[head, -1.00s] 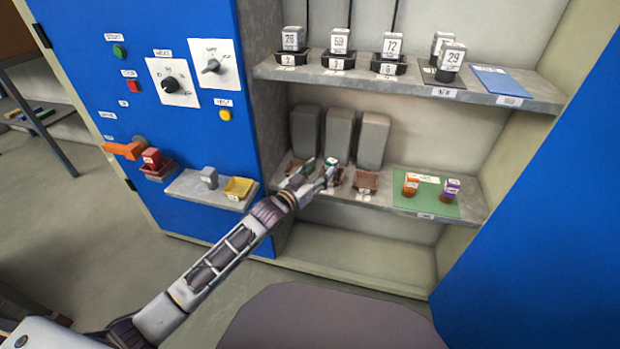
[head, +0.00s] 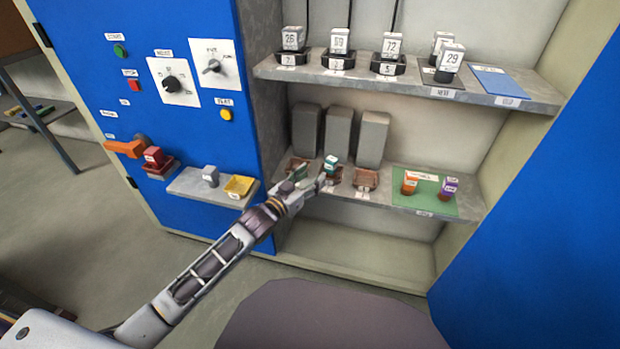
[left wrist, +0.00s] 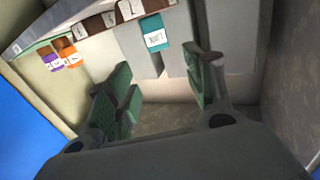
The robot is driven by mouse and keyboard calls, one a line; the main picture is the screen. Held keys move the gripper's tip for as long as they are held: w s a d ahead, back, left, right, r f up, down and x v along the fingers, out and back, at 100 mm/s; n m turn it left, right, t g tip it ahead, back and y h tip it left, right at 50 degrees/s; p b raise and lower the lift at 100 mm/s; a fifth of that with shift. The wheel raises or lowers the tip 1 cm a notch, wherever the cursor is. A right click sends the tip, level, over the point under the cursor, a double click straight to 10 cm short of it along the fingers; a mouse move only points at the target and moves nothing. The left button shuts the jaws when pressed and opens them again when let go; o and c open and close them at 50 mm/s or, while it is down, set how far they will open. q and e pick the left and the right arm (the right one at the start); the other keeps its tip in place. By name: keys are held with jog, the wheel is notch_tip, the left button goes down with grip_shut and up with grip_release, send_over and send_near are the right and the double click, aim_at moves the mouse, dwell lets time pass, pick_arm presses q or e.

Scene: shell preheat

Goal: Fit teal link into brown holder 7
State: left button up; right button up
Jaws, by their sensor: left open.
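The teal link (head: 331,162) stands upright in the middle of three brown holders (head: 331,176) on the lower shelf. In the left wrist view the teal link (left wrist: 153,34) shows a white label and rises from a brown holder (left wrist: 133,9). The holder numbers are too small to read, so I cannot tell which is 7. My left gripper (head: 309,184) is open and empty, just in front of the middle holder and apart from the link. Its green-padded fingers (left wrist: 162,88) stand wide apart in the left wrist view. My right gripper is not in view.
Brown holders stand left (head: 297,167) and right (head: 366,180) of the link, with grey blocks (head: 339,136) behind. A green mat (head: 430,190) holds an orange link (head: 409,183) and a purple link (head: 448,187). The upper shelf (head: 410,82) overhangs the lower one.

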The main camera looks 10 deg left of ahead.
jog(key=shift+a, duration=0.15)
pick_arm(q)
jog(key=s+f+n+g+y, duration=0.1)
jog(key=s+f+g, duration=0.4)
jog(key=s+f, duration=0.6)
jog(key=s+f+n+g+y, duration=0.2)
jog(key=s+f+g, duration=0.3)
jog(key=s+f, duration=0.7)
jog(key=s, duration=0.7)
jog(key=shift+s+d+g+y, duration=0.3)
jog(key=shift+s+d, duration=0.05)
jog(key=shift+d, duration=0.05)
jog(key=shift+f, duration=0.1)
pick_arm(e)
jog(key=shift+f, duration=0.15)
